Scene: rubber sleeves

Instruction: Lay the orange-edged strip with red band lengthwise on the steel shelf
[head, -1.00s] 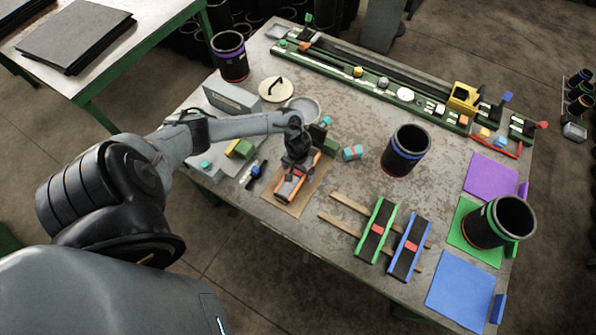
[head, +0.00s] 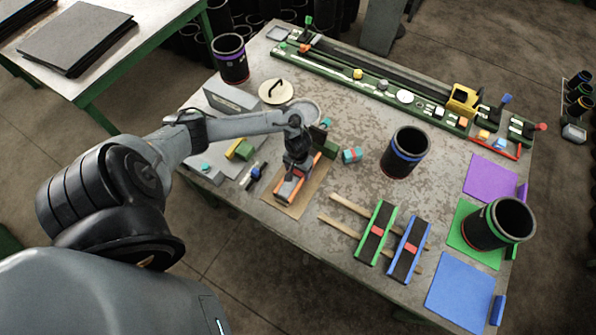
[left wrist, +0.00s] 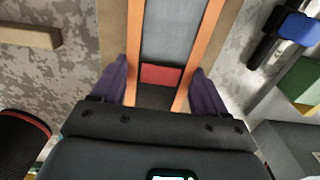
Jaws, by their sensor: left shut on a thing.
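The orange-edged strip (head: 291,187) with a red band lies on a tan board (head: 274,198) near the table's front edge. In the left wrist view the strip (left wrist: 168,35) runs lengthwise away from me, and its red band (left wrist: 160,75) shows between my fingers. My left gripper (head: 294,173) is over the strip and shut on its two orange edges; in the left wrist view the dark fingers (left wrist: 160,88) are at either side. I cannot tell whether the strip is lifted. I cannot surely pick out the steel shelf. My right gripper is not in view.
Green-edged (head: 376,232) and blue-edged (head: 409,250) strips lie across two wooden slats (head: 342,227) to the right. Black sleeves (head: 405,150) stand on the table. A long green fixture (head: 385,88) runs along the back. A blue-clamped tool (head: 256,173) lies just left of the board.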

